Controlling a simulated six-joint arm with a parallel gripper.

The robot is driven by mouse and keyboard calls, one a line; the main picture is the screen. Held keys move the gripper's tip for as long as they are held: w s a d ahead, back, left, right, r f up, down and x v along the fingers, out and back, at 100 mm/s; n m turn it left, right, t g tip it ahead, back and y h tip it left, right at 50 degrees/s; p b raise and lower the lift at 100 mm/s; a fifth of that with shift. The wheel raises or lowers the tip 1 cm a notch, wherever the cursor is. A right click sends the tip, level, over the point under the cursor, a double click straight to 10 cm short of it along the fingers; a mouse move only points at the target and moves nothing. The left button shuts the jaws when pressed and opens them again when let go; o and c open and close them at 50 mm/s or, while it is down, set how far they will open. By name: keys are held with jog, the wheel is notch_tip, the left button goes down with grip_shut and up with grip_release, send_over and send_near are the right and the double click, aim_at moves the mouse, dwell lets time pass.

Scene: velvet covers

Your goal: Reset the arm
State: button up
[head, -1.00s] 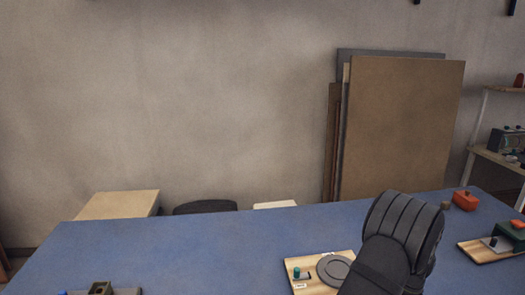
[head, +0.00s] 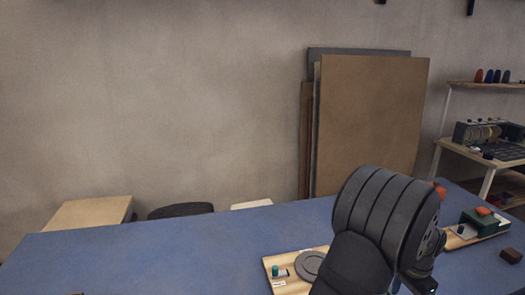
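My arm, dark grey and ribbed, rises over the right part of the blue table (head: 180,252) in the head view. The gripper at its end is not clearly shown; only dark parts show at the arm's lower right side. The arm hides part of a wooden board (head: 288,258) that carries a grey disc (head: 308,264) and a small teal knob (head: 275,270).
A green block (head: 482,221) with a red top stands on another board at the right. A dark brown block (head: 511,257) lies near the right edge. Panels (head: 372,125) lean on the wall.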

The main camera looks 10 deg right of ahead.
jog(key=w+a+r, duration=0.1)
jog(key=w+a, duration=0.3)
jog(key=w, duration=0.5)
jog(key=w+a+r, duration=0.2)
jog(key=w+a, duration=0.2)
jog(key=w, duration=0.6)
jog(key=shift+m, duration=0.5)
jog(key=w+a+f, duration=0.1)
jog(key=w+f, duration=0.1)
jog(key=w, duration=0.1)
jog(key=w+a+f, duration=0.2)
jog(key=w+f, duration=0.1)
jog(key=w+a+f, duration=0.1)
jog(key=w+f, duration=0.1)
jog(key=w, duration=0.2)
jog(key=shift+a+f, duration=0.35)
jog(key=shift+a, duration=0.05)
